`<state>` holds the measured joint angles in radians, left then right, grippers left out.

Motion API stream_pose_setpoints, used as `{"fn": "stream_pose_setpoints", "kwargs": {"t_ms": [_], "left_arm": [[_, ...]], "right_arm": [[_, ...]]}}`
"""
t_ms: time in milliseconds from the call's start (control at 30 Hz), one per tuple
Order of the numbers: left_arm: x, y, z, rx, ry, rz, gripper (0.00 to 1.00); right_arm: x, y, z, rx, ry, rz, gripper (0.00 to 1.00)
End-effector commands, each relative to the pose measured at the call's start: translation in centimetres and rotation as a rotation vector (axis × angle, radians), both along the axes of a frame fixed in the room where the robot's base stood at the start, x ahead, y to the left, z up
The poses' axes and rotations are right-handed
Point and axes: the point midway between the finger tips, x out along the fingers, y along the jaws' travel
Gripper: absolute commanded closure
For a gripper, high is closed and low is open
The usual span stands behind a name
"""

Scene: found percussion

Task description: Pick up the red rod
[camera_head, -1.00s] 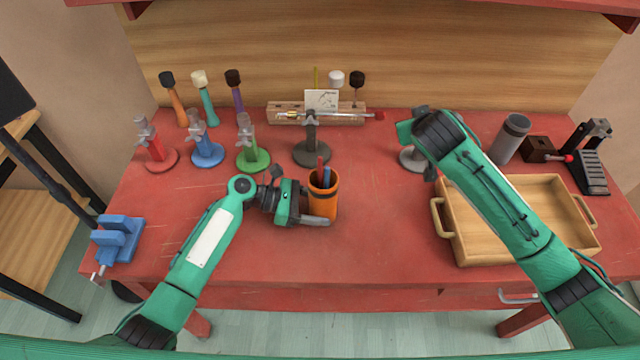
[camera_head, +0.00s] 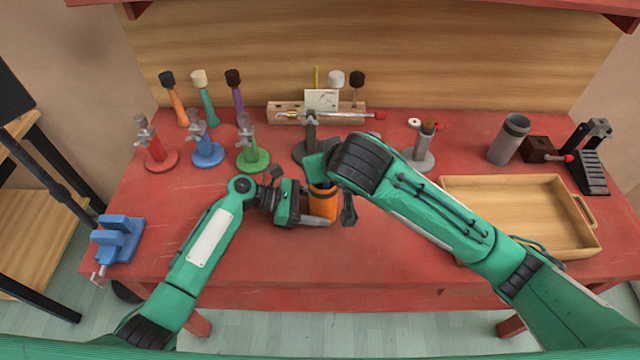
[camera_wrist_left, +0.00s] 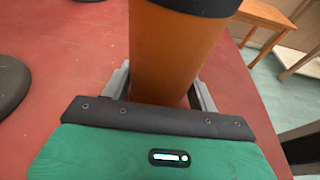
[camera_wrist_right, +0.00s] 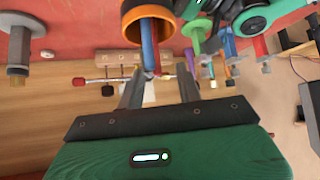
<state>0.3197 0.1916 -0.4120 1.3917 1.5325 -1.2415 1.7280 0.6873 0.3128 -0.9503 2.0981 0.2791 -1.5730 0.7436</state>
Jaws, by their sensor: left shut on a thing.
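The orange cup (camera_head: 322,203) with a dark band stands upright near the middle of the red table. My left gripper (camera_wrist_left: 160,92) is shut on the cup from the left, one finger on its near side. In the right wrist view, a red rod (camera_wrist_right: 155,42) and a blue rod (camera_wrist_right: 147,46) stick out of the cup's mouth. In the head view my right arm hides them. My right gripper (camera_wrist_right: 160,88) is at the cup's mouth, open, its fingers apart to either side of the rods' ends. I cannot tell whether they touch.
A green stand (camera_head: 252,157), a blue stand (camera_head: 207,153) and a red stand (camera_head: 160,158) are at left. A wooden block (camera_head: 285,106) carries a lying red-tipped rod (camera_head: 378,115) at the back. A grey stand (camera_head: 420,160) and a wooden tray (camera_head: 570,235) are at right. The front table is clear.

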Motion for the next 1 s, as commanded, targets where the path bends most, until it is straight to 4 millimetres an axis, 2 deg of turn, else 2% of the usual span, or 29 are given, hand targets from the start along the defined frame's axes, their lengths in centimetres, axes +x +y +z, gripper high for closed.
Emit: {"fn": "stream_pose_setpoints", "kwargs": {"t_ms": [400,667,700,867,1000], "left_arm": [[0.0,0.0,0.0,0.000,0.000,0.000,0.53],[0.0,0.0,0.0,0.001,0.001,0.000,0.53],[0.0,0.0,0.0,0.001,0.001,0.000,0.53],[0.0,0.0,0.0,0.001,0.000,0.000,0.53],[0.0,0.0,0.0,0.001,0.001,0.000,0.53]], "right_arm": [[3.7,1.0,-3.2,0.000,0.001,-0.001,0.65],[4.0,1.1,-3.5,0.001,-0.001,-0.001,0.65],[4.0,1.1,-3.5,0.001,-0.001,-0.001,0.67],[4.0,1.1,-3.5,0.000,0.000,0.000,0.98],[4.0,1.1,-3.5,0.000,0.000,0.000,1.00]]}}
